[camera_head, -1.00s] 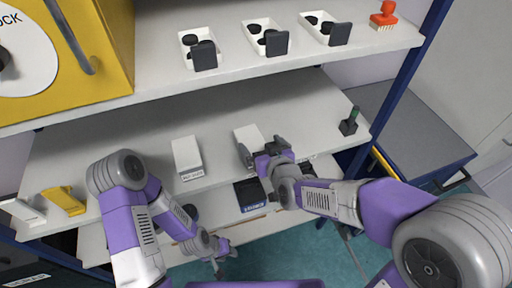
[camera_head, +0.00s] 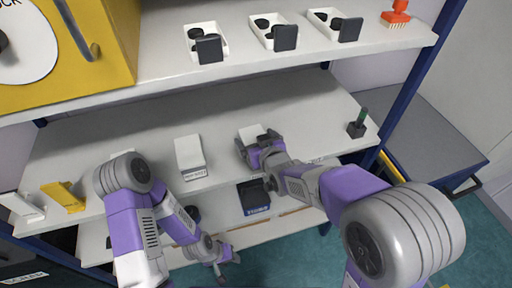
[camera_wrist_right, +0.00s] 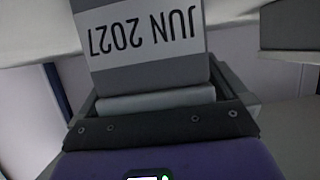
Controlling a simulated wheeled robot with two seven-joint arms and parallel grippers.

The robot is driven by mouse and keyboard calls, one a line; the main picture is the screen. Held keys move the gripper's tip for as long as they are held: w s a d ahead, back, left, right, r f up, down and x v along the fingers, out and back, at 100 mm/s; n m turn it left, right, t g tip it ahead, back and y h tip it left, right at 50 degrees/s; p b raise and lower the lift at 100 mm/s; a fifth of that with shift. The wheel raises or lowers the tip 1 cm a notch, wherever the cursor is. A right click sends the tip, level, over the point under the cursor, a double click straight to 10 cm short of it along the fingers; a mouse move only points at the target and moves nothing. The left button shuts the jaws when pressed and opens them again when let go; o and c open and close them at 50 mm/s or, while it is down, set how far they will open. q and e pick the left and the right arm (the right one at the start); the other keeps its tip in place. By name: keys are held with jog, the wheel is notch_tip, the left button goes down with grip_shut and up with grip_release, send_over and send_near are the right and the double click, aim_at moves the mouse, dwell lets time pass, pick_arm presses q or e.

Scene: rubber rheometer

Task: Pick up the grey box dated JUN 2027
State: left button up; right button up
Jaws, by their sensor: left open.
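The grey box dated JUN 2027 (camera_head: 251,132) lies on the middle shelf, partly hidden by my right gripper in the head view. In the right wrist view the box (camera_wrist_right: 145,75) fills the upper middle, its white label reading JUN 2027 upside down. My right gripper (camera_head: 258,142) has its fingers on either side of the box; whether they press on it I cannot tell. A second pale box (camera_head: 188,155) lies to the left on the same shelf, its label too small to read. My left gripper (camera_head: 219,270) is low in front of the shelves, open and empty.
Above, the upper shelf (camera_head: 300,62) holds white trays of black pieces and an orange brush (camera_head: 396,14). A dark stamp-like piece (camera_head: 357,128) stands right on the middle shelf. A blue bin (camera_head: 254,197) sits below. A yellow piece (camera_head: 64,196) lies at left.

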jog(key=c, duration=1.2)
jog(key=shift+r, duration=0.1)
jog(key=shift+c, duration=0.4)
